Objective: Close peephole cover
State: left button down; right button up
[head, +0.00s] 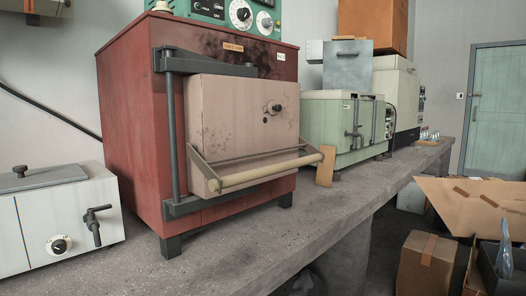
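A red furnace (130,130) stands on the concrete bench. Its pale pinkish door (225,120) is shut against the front, with a long bar handle (265,172) across its lower edge. A small dark round piece (277,107) sits on the upper right of the door, and it looks like the peephole cover. A small dark spot (265,119) shows just below and left of it; it is too small to tell whether this is the open peephole. Neither my left nor my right gripper is in view.
A white box oven (60,220) stands at the left and a green furnace (335,125) behind at the right. A small wooden piece (326,166) stands by the handle's right end. The bench (260,245) is bare in front. Cardboard boxes (425,264) lie on the floor at right.

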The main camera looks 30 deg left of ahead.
aim_at(273, 107)
jog(key=u, duration=1.1)
